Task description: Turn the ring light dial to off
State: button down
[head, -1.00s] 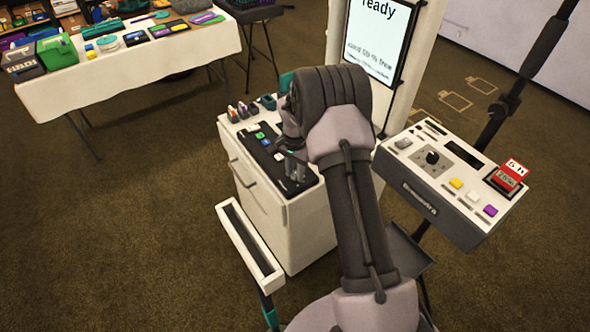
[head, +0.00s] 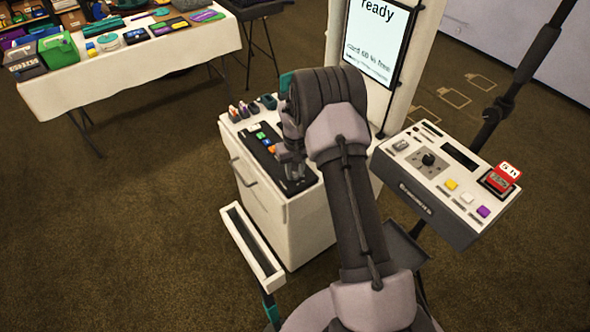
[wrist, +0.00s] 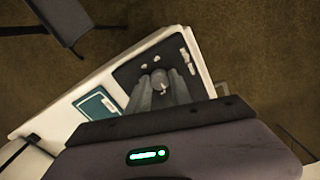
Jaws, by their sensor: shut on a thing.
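My gripper (wrist: 160,92) is over the near end of the dark strip panel (wrist: 128,72) on the white cabinet (head: 290,235). In the wrist view its two fingers are shut on a small grey round dial (wrist: 160,78) with a pale mark on its top. White marks lie on the panel around the dial. I cannot read them. In the head view my gripper (head: 292,172) reaches down to the same strip, and the fingers and wrist hide the dial there.
A teal card-like item (wrist: 97,103) lies on the cabinet beside the panel. Coloured pieces (head: 263,141) sit farther along the strip. A console (head: 440,185) with a black knob (head: 428,158) stands right of my arm. A table (head: 150,60) with goods is at back left; carpet between is clear.

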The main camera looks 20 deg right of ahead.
aim_at(295, 174)
jog(key=shift+n+p, duration=0.35)
jog(key=shift+n, duration=1.15)
jog(key=c, duration=1.1)
grip_release()
jog(key=shift+c, duration=0.2)
notch_tip(295, 174, up, 18)
jog(key=p, duration=0.4)
jog(key=shift+f+p, duration=0.25)
jog(key=shift+p, duration=0.1)
